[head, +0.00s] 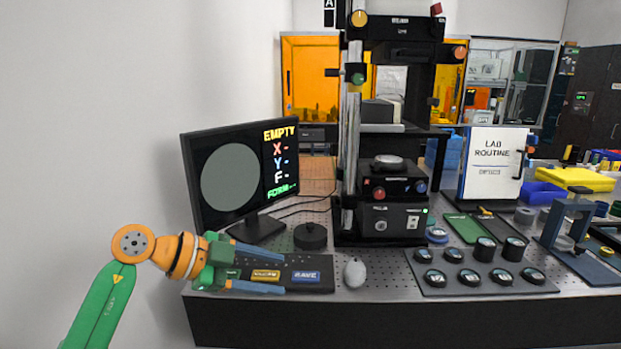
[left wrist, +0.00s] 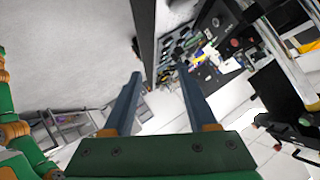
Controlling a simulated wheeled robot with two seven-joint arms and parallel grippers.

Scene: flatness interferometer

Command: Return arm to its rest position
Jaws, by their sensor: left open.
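My left arm, green with orange joints, comes in from the lower left of the head view. Its left gripper (head: 283,273) is at the table's left front corner, with its two blue fingers apart and nothing visible between them. The fingers overlap the black keypad (head: 312,287) with yellow and blue keys in the picture; whether they touch it I cannot tell. The left wrist view also shows the spread, empty fingers of the left gripper (left wrist: 160,75). My right arm and gripper are not in view.
The monitor (head: 228,175) reading "EMPTY" stands just behind the gripper. A black puck (head: 310,236), a white mouse (head: 355,273) and the tall interferometer (head: 392,190) stand to the right. A tray (head: 487,288) holds several round pieces. Left of the table is open.

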